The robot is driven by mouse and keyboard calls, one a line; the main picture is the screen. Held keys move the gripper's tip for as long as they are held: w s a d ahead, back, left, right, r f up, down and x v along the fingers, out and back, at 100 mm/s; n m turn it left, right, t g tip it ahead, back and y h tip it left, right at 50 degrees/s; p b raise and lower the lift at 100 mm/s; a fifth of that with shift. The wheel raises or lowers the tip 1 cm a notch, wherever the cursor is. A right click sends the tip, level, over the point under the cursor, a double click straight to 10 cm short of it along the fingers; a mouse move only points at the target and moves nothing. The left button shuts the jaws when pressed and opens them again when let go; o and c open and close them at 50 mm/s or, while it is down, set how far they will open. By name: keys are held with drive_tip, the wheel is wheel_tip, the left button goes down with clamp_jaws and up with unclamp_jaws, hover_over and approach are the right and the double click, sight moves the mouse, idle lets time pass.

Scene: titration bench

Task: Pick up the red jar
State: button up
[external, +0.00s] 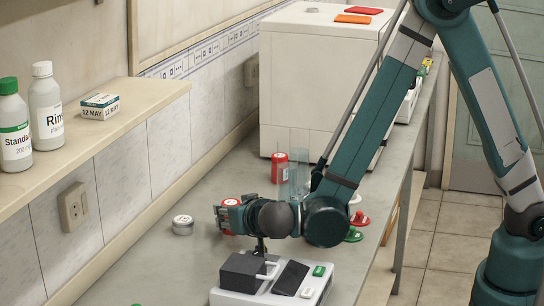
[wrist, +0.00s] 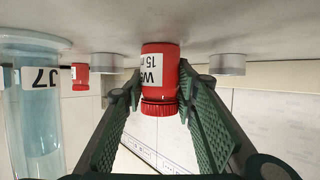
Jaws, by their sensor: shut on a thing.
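A red jar (wrist: 160,80) with a white label sits between the two fingers of my gripper (wrist: 157,97), which is shut on it. The wrist view is upside down, so the jar's ribbed lid points down in the picture while the jar is upright. Its base appears at or very near the bench top. In the external view my gripper (external: 228,214) is low over the bench and hides most of the held jar; its red top (external: 231,202) shows. A second red jar (external: 279,167) stands farther back, and also shows at left in the wrist view (wrist: 81,75).
Clear glassware (external: 299,176) stands beside the second red jar; a glass cylinder (wrist: 38,105) is close at left in the wrist view. A small metal tin (external: 183,224) is left of my gripper. A white device (external: 268,286) stands in front. A large white box (external: 318,85) stands behind.

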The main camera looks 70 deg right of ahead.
drive_tip(key=shift+r, duration=0.2)
drive_tip(key=shift+r+p, duration=1.3)
drive_tip(key=shift+r, duration=3.55)
drive_tip(key=shift+w+d, duration=0.1)
drive_tip(key=w+d+m+g+h+b, duration=0.1)
drive_tip(key=w+d+m+g+b, duration=0.1)
drive_tip(key=w+d, duration=0.3)
drive_tip(key=w+d+m+g+h+b, duration=0.1)
drive_tip(key=w+d, duration=0.3)
drive_tip(key=d, duration=0.8)
drive_tip(key=shift+w+d+m+g+b, duration=0.4)
drive_tip(key=shift+m+g+b, duration=0.1)
drive_tip(key=shift+m, duration=0.1)
drive_tip(key=shift+r, duration=0.1)
drive_tip(key=shift+f+b, duration=0.9)
drive_tip(key=shift+f, duration=2.25)
